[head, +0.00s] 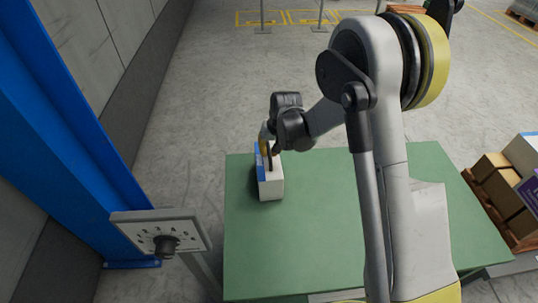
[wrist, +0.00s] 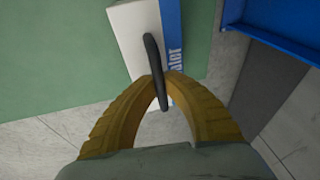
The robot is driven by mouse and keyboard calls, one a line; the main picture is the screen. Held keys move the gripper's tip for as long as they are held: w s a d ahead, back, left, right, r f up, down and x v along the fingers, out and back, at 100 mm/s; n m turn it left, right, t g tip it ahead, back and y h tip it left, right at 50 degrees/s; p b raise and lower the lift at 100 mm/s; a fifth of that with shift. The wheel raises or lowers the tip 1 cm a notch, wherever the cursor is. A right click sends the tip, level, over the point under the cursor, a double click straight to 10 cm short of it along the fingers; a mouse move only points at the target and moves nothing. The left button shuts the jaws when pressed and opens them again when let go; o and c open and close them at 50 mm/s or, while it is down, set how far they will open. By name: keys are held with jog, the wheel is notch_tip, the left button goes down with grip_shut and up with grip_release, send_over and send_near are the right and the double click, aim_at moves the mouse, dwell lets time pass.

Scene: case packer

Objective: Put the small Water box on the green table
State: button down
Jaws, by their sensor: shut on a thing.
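The small Water box (head: 270,184) is white with a blue band. In the head view it is at the far left part of the green table (head: 300,245), seemingly resting on it near the left edge. In the wrist view the box (wrist: 128,30) shows partly printed lettering on its blue side, with the green table (wrist: 50,60) beside it. My gripper (head: 268,150) is at the box's far upper end. The box's lower contact is partly hidden.
A grey control panel with a black knob (head: 165,246) stands left of the table, by a blue post (head: 60,120). Brown cartons (head: 497,190) sit on a pallet at the right. The table's front left and middle are clear.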

jog(key=shift+f, duration=0.2)
jog(key=c, duration=1.5)
grip_release()
jog(key=shift+c, duration=0.2)
jog(key=shift+r, duration=0.1)
